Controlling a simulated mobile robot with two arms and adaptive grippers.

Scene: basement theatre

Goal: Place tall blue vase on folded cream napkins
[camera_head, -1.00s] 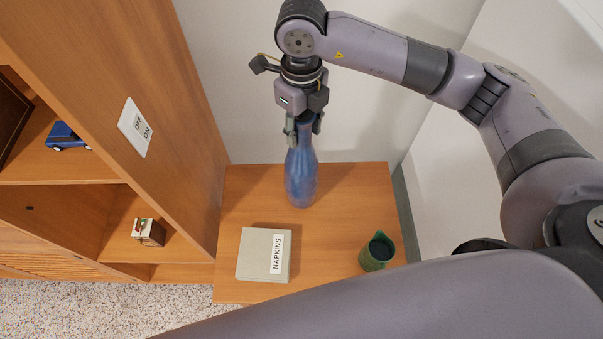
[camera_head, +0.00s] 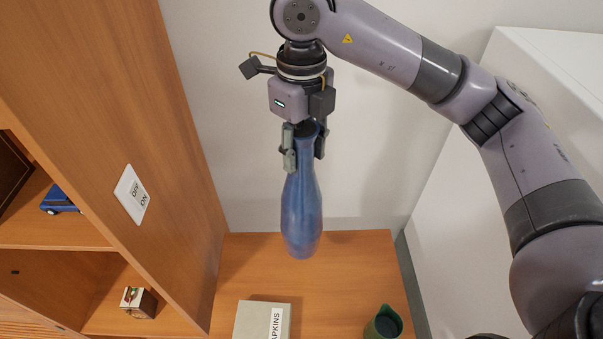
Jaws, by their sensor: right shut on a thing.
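The tall blue vase (camera_head: 301,214) hangs upright from my right gripper (camera_head: 304,148), which is shut on its narrow neck. In the picture the vase's base shows over the back part of the wooden surface and appears raised above it. The folded cream napkins (camera_head: 252,318), with a white label, lie on that surface, below and a little left of the vase in the picture. Their near part is cut off by the bottom edge. My left gripper is not in view.
A green pitcher (camera_head: 384,324) stands on the wooden surface (camera_head: 350,265) right of the napkins. A tall wooden cabinet side with a switch plate (camera_head: 132,194) rises at left. Its shelves hold a blue toy car (camera_head: 58,200) and a small box (camera_head: 138,302). A wall is behind.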

